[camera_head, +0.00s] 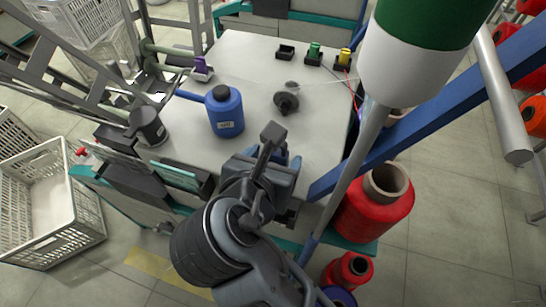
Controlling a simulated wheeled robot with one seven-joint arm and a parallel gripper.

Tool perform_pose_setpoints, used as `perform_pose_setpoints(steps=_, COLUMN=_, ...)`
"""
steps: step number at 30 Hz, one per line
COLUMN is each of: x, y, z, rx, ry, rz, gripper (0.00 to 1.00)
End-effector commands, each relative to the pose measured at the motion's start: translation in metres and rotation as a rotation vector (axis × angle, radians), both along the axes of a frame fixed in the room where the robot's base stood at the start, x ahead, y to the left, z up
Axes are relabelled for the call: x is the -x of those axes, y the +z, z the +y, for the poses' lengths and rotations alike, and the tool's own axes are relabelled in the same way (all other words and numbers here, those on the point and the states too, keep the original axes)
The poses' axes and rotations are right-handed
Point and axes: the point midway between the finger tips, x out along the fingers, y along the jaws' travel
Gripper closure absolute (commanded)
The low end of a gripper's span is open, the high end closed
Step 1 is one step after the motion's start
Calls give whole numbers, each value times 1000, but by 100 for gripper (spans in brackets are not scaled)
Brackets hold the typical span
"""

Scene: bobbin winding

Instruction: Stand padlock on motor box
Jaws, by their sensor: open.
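No padlock can be made out for certain. A small purple piece (201,66) stands at the back left of the pale top, too small to identify. A dark rounded piece (286,102) with a greyish part behind it lies near the middle; I cannot tell what it is. No part is clearly recognisable as the motor box; the pale flat-topped surface (255,62) carries these things. My gripper (272,150) is open, over the front part of this surface, nearer than the dark piece and apart from it. Nothing shows between its fingers, though the arm hides part of the view.
A blue bottle (225,113) and a dark canister (148,127) stand left of my gripper. Green (314,52) and yellow (344,57) pieces sit in black holders at the back. A blue slanted beam (430,122) and a red spool (375,208) crowd the right.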

Motion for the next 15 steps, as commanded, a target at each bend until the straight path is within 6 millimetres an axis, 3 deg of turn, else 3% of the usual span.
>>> perform_pose_setpoints(steps=5, x=12, y=10, z=5, rx=-1, ry=1, rz=-3, gripper=31)
perform_pose_setpoints(steps=15, x=66, y=49, z=25, rx=-2, ry=4, rz=-3, gripper=31)
